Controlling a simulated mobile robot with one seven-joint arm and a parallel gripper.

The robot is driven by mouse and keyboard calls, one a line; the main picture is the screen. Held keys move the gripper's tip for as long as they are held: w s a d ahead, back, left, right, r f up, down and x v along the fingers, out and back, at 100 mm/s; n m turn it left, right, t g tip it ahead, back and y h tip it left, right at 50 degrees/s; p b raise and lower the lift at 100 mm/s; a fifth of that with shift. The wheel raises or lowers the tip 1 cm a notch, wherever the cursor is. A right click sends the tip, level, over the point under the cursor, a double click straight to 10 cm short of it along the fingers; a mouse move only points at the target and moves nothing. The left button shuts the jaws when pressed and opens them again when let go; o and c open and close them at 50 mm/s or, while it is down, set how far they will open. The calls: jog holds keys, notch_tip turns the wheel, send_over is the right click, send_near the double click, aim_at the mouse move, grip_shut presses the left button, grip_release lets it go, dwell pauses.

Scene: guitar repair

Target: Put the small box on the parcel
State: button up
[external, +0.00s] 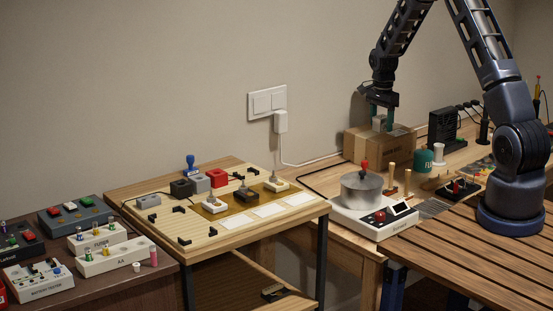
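The parcel (362,145) is a brown cardboard box with dark print on its front, standing at the back of the right-hand workbench against the wall. My gripper (382,120) points down at the top of the parcel, with its two greenish fingers apart. A small pale thing (379,123), perhaps the small box, shows between the fingers at the parcel's top. It is too small to tell whether the fingers press on it or whether it rests on the parcel.
A white device with a metal pot (361,190) stands in front of the parcel. A green cylinder (424,160) and a dark rack (443,128) are to its right. A wooden table (150,197) with switches and blocks stands left, beside a dark bench of small devices (100,285).

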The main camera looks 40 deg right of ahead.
aim_at(382, 117)
jog(key=shift+r, duration=0.1)
notch_tip(382, 117, up, 12)
jog(key=s+a+r+n+t, duration=0.1)
jog(key=s+a+r+n, duration=0.1)
jog(key=s+a+r, duration=0.3)
jog(key=s+a+r+n, duration=0.1)
jog(key=s+r+n, duration=0.15)
jog(key=r, duration=0.45)
jog(key=s+a+r+n+t, duration=0.1)
jog(key=s+a+r+n, duration=0.2)
jog(key=s, duration=0.5)
jog(key=s+a+r+n+t, duration=0.1)
jog(key=s+a+r+n, duration=0.25)
jog(key=s, duration=0.35)
jog(key=s+a+r+n, duration=0.2)
jog(key=s+a+r, duration=0.2)
jog(key=s, duration=0.4)
jog(key=s+a+f+n+t, duration=0.1)
jog(key=s+n, duration=0.4)
jog(key=s, duration=0.7)
jog(key=shift+s+a+f+t, duration=0.2)
jog(key=shift+a+f+t, duration=0.15)
jog(key=shift+a, duration=0.4)
